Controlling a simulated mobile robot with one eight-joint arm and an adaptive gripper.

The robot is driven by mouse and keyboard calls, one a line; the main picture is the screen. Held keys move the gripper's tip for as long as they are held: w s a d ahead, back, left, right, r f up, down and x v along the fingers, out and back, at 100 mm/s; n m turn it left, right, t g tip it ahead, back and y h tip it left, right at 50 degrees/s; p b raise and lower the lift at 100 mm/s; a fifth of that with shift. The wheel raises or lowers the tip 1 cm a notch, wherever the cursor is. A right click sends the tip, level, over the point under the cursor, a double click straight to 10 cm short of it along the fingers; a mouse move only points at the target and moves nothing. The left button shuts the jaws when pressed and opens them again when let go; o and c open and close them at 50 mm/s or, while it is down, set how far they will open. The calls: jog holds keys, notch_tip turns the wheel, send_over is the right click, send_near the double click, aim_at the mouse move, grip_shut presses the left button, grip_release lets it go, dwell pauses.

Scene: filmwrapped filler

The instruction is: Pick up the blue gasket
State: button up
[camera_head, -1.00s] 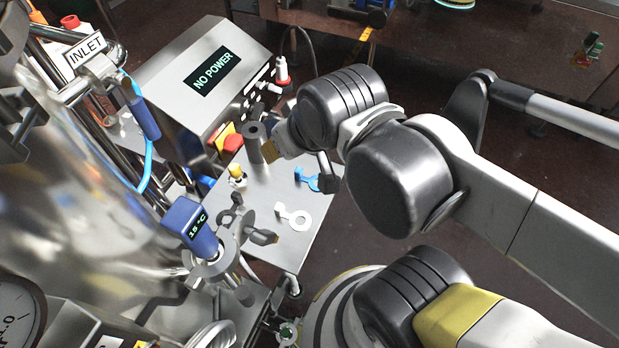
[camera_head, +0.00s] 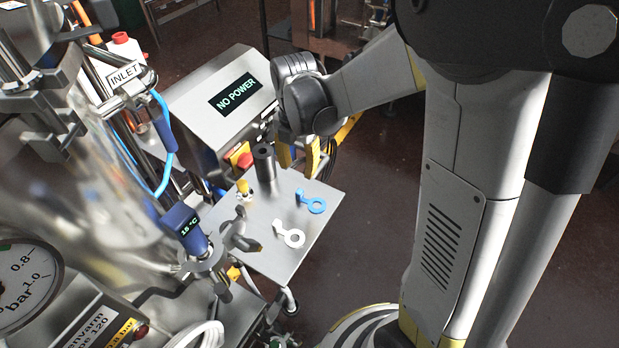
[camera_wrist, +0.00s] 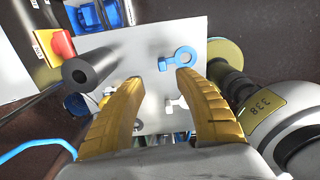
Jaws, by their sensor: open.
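The blue gasket (camera_head: 305,197) is a flat ring with a short handle. It lies on the metal plate (camera_head: 268,258), near the plate's right edge in the head view. In the wrist view the blue gasket (camera_wrist: 163,64) lies beyond the fingertips, ahead of the right finger. My gripper (camera_head: 299,155) is open and empty, above and behind the blue gasket in the head view. Its two yellow fingers also show in the wrist view (camera_wrist: 158,78), spread apart. A white gasket (camera_head: 279,228) of similar shape lies on the plate nearer the camera.
A dark grey upright cylinder (camera_head: 264,165) stands at the back of the plate. It also shows in the wrist view (camera_wrist: 88,66). The box with the "NO POWER" display (camera_head: 233,95) stands behind. A clamp with a handle (camera_head: 238,238) stands at the plate's left edge.

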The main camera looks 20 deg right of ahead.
aim_at(300, 190)
notch_tip(300, 190, down, 5)
jog(key=shift+f+b, duration=0.15)
jog(key=shift+b, duration=0.65)
notch_tip(300, 190, down, 6)
jog(key=shift+s+d+r+b, duration=0.1)
jog(key=shift+s+r+b, duration=0.1)
jog(key=shift+b, duration=0.95)
jog(key=shift+r, duration=0.1)
grip_shut()
